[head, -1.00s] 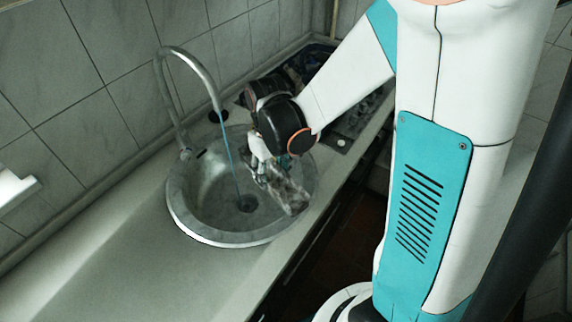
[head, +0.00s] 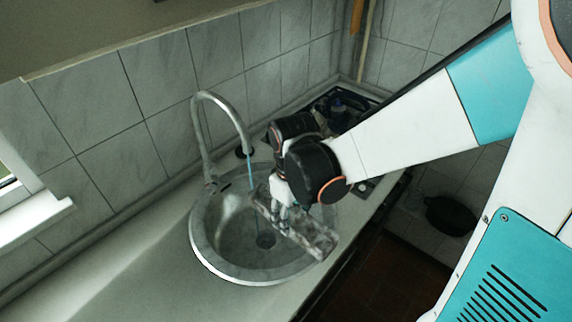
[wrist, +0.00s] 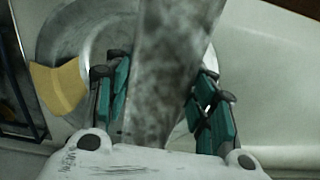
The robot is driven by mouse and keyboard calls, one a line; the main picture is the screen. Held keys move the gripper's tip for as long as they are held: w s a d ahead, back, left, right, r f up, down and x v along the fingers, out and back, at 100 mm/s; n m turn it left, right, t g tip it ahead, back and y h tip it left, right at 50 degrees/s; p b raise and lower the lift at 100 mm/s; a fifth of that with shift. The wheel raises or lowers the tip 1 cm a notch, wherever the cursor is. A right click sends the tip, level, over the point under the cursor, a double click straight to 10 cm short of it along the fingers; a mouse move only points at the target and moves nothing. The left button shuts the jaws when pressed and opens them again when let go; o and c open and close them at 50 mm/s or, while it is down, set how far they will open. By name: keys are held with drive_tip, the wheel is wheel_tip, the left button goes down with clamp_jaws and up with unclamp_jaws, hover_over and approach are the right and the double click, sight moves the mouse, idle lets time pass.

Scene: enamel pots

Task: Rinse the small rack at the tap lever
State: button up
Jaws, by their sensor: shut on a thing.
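The small rack (head: 308,236) is a long, mottled grey piece held tilted over the round grey sink (head: 215,262). My gripper (head: 280,207) is shut on it from above. In the wrist view the rack (wrist: 165,75) runs between the green-padded fingers of my gripper (wrist: 160,100). The curved tap (head: 222,103) stands behind the sink with a thin blue stream (head: 250,172) falling from its spout. The rack's upper left end is close to the stream; I cannot tell whether they touch. No separate tap lever can be made out.
A dark hob (head: 372,97) with a dark blue item lies beyond the sink. The counter (head: 150,262) left of the sink is bare. A tiled wall runs behind the tap. A black pan (head: 450,216) is low at the right. A yellow piece (wrist: 60,87) shows in the wrist view.

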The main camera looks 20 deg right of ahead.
drive_tip(key=w+a+f+b, duration=0.2)
drive_tip(key=w, duration=0.8)
idle(0.3)
drive_tip(key=shift+a, duration=0.1)
drive_tip(key=shift+d, duration=0.2)
idle(0.4)
drive_tip(key=shift+w+d, duration=0.1)
drive_tip(key=shift+d, duration=0.3)
drive_tip(key=shift+a, duration=0.15)
drive_tip(key=shift+a, duration=0.45)
drive_tip(key=shift+d+b, duration=0.2)
drive_tip(key=shift+b, duration=0.1)
drive_tip(key=shift+d, duration=0.4)
